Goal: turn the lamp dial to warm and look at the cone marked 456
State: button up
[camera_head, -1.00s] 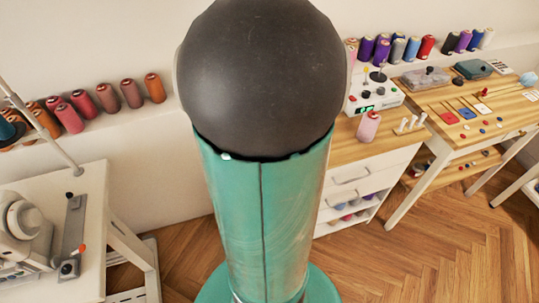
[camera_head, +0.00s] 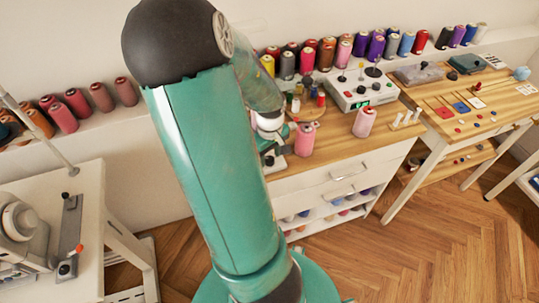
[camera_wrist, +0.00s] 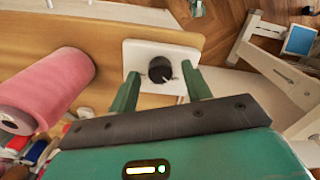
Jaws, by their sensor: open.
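The lamp dial (camera_wrist: 160,69) is a black round knob with a light pointer mark on a white plate (camera_wrist: 137,53). My gripper (camera_wrist: 161,75) is open, with its two green fingers on either side of the dial in the wrist view. I cannot tell whether they touch it. The dial's setting labels cannot be read. A large pink cone (camera_wrist: 48,88) lies left of the dial in the wrist view. Two pink cones (camera_head: 305,139) (camera_head: 365,122) stand on the wooden top in the head view. No 456 marking can be read on any cone.
A control box (camera_head: 358,91) with a green display stands behind the cones. Coloured thread cones (camera_head: 378,46) line the back ledge. A white table (camera_head: 92,190) with a machine stands at left.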

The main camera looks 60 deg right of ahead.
jog(key=shift+f, duration=0.2)
jog(key=c, duration=1)
jog(key=m, duration=0.5)
jog(key=shift+m, duration=0.3)
jog(key=m, duration=0.5)
jog(key=shift+r, duration=0.1)
jog(key=shift+w, duration=0.1)
